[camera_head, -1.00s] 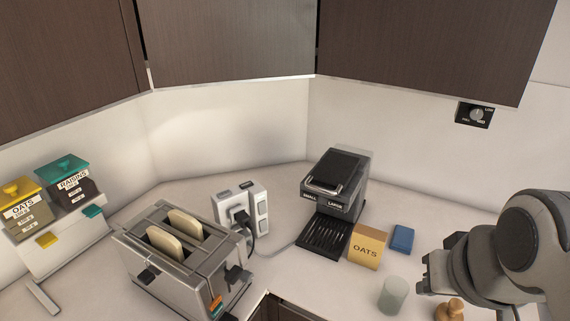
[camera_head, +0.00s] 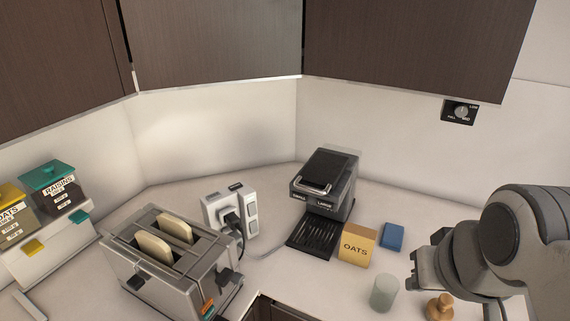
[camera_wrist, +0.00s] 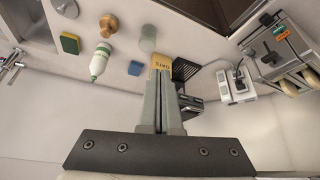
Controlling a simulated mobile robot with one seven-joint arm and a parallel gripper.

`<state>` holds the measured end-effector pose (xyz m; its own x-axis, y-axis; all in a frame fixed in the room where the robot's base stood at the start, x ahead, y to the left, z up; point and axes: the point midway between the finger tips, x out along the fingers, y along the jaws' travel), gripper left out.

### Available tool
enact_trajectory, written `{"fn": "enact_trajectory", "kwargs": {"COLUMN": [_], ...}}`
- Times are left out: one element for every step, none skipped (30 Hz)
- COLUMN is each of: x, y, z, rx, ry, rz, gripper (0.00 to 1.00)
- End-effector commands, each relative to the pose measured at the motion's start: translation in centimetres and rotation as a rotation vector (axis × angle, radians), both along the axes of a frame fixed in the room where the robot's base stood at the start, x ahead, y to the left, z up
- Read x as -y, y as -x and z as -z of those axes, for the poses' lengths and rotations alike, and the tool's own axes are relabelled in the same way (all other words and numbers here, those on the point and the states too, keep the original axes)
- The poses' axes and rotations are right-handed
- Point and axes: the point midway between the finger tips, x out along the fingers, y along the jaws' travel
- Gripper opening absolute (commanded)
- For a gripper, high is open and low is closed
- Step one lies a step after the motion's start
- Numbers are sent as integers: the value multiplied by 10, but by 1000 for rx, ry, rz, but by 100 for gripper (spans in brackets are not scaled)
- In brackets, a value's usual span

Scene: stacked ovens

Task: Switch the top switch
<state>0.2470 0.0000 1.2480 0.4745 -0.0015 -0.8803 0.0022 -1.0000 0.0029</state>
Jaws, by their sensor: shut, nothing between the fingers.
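A white socket box (camera_head: 214,205) stands on the counter against the back wall, with a black plug and cord in its front. Two pale rocker switches are on its right side: the top switch (camera_head: 251,209) and a lower switch (camera_head: 253,227). The box also shows at the right in the wrist view (camera_wrist: 240,97), where its switches are too small to read. My gripper (camera_head: 412,271) is at the right, well apart from the box. In the wrist view its fingers (camera_wrist: 160,76) are together and empty.
A toaster (camera_head: 190,273) with bread stands left of the box. Cabinets (camera_head: 210,40) hang above.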

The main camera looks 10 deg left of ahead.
Motion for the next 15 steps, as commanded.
{"fn": "enact_trajectory", "kwargs": {"x": [1,1,3,4,6,8,10,11,14,15,16,18,18,18,18], "y": [-2,-5,-9,-13,-18,-26,-33,-40,-51,-59,-67,-78,-86,-94,-105], "z": [3,5,7,10,13,17,20,24,28,31,34,38,40,43,46], "rx": [5,11,22,32,45,66,83,101,129,150,172,200,222,244,273], "ry": [6,13,25,37,53,77,97,119,151,178,202,237,264,288,323], "rz": [-6,-11,-22,-31,-43,-65,-81,-101,-129,-153,-175,-209,-235,-261,-297], "gripper": [0,0,0,0,0,0,0,0,0,0,0,0,0,0,0]}}
